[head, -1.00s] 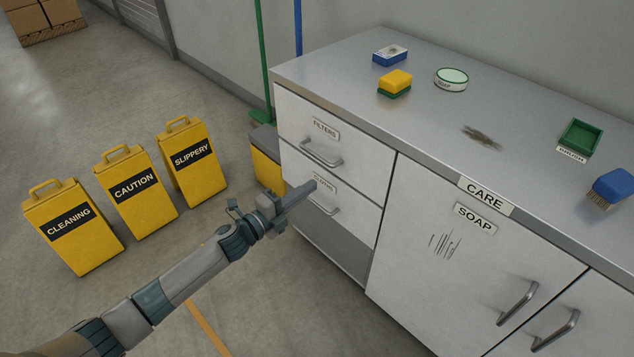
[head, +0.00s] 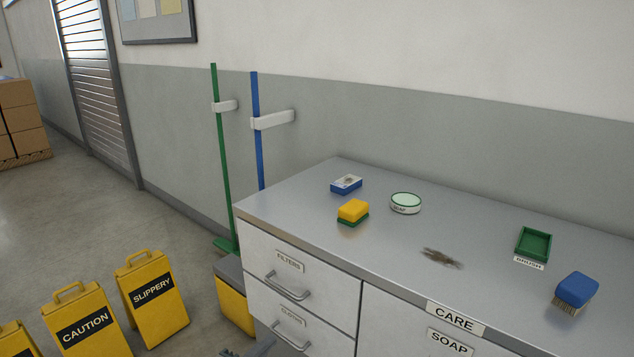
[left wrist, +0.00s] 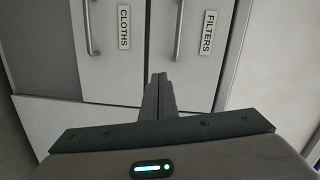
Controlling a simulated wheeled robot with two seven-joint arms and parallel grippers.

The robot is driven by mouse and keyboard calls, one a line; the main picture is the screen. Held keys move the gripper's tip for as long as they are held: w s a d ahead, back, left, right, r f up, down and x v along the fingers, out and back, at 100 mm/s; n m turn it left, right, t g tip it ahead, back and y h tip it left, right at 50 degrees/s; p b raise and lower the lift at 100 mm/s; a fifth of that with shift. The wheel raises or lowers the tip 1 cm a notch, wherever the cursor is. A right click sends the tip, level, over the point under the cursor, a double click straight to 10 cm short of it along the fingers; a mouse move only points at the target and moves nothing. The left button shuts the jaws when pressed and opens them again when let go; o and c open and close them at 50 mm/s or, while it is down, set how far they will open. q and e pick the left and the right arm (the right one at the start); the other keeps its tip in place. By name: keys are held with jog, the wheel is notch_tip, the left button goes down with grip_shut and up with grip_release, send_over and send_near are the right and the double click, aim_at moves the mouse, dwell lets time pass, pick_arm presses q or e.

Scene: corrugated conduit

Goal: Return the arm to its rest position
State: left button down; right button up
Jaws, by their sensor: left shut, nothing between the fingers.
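My left gripper (left wrist: 158,98) is shut and empty in the left wrist view, its fingers pressed together in front of the drawer fronts. In the head view only a small part of it (head: 250,348) shows at the bottom edge, beside the drawers; the rest of the arm is out of the picture. The FILTERS drawer (head: 315,282) and the drawer below it, labelled CLOTHS (left wrist: 124,65), are both closed. The gripper is apart from their handles as far as I can see. My right gripper is in neither view.
On the metal counter (head: 300,215) are a blue box (head: 346,185), a yellow-green sponge (head: 353,211), a soap tin (head: 405,203), a green tray (head: 534,243), a blue brush (head: 576,290) and a dark smudge (head: 442,258). Yellow signs (head: 152,285) stand on the floor at left.

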pick_arm(q)
jog(key=s+a+f+n+g+y+p, duration=0.1)
jog(key=s+a+f+n+y, duration=0.1)
jog(key=s+f+n, duration=0.3)
jog(key=s+a+f+n+y+p, duration=0.1)
jog(key=s+f+n+y, duration=0.15)
jog(key=f, duration=0.55)
jog(key=s+f+n+g+y, duration=0.1)
jog(key=s+f+n+g, duration=0.1)
jog(key=s+f+n, duration=0.2)
jog(key=s+a+f+n+g+y+p, duration=0.1)
jog(key=s+f+n+g, duration=0.2)
jog(key=s+f, duration=0.8)
jog(key=s+a+f+n+g+y+p, duration=0.1)
jog(key=s+f+n+g, duration=0.2)
jog(key=s, duration=1.5)
notch_tip(320, 180, down, 4)
jog(key=shift+a+f+n, duration=0.2)
jog(key=shift+f+n, duration=0.05)
jog(key=shift+n, duration=0.9)
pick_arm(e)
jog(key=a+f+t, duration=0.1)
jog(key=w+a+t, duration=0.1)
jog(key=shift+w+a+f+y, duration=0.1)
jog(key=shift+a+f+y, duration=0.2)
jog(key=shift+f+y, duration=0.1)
pick_arm(q)
jog(key=shift+w+y, duration=0.1)
jog(key=shift+y, duration=0.15)
